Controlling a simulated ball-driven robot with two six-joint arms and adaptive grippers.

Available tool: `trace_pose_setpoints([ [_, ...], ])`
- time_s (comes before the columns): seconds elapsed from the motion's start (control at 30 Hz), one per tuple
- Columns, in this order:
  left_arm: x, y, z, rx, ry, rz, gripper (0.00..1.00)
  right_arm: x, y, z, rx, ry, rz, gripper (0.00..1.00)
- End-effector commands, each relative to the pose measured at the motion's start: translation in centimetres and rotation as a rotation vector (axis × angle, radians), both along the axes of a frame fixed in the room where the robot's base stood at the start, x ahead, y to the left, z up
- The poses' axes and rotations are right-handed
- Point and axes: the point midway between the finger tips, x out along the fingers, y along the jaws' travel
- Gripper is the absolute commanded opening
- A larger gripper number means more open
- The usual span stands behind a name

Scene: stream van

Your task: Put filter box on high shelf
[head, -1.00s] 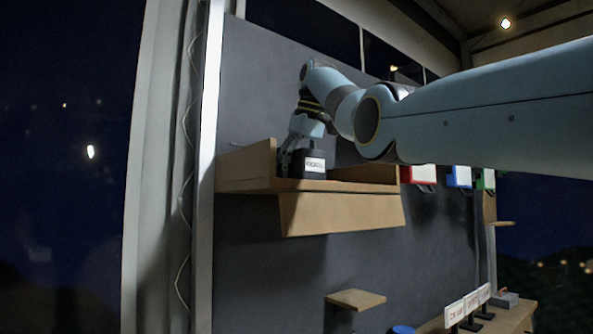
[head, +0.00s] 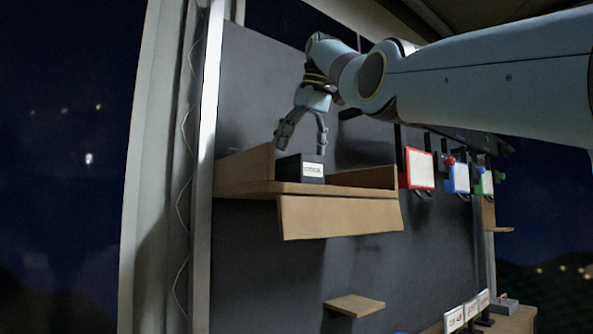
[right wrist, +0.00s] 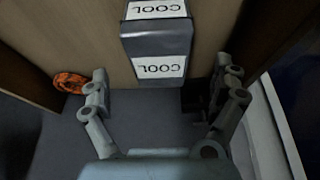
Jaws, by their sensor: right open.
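The filter box (head: 290,168), dark with a white label, sits on the high wooden shelf (head: 350,191) between its raised sides. In the right wrist view a dark box (right wrist: 155,42) with white "COOL" labels lies ahead of the fingers, over a wooden surface (right wrist: 100,30). My right gripper (head: 301,146) is open and empty just above the box, its fingers spread apart. Its two fingers also show in the right wrist view (right wrist: 161,70), one on each side of the box and apart from it. My left gripper is not in view.
Red (head: 420,169), blue (head: 459,179) and green (head: 485,183) framed holders hang right of the shelf. A small wooden ledge (head: 355,305) is below. An orange object (right wrist: 70,82) shows in the right wrist view. A white post (head: 208,110) stands left of the shelf.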

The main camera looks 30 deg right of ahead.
Motion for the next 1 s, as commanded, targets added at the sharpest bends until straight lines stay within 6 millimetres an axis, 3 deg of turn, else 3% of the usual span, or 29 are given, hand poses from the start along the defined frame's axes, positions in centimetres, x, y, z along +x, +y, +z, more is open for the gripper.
trace_pose_setpoints([
  [0.1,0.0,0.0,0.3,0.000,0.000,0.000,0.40,-0.9,0.0,2.5,0.001,-0.002,0.001,0.96],
  [0.3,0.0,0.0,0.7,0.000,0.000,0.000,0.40,-1.8,-0.1,4.5,0.000,-0.001,0.001,0.96],
  [1.0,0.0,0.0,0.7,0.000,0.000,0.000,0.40,-1.9,-0.1,4.7,0.000,0.000,0.001,0.96],
])
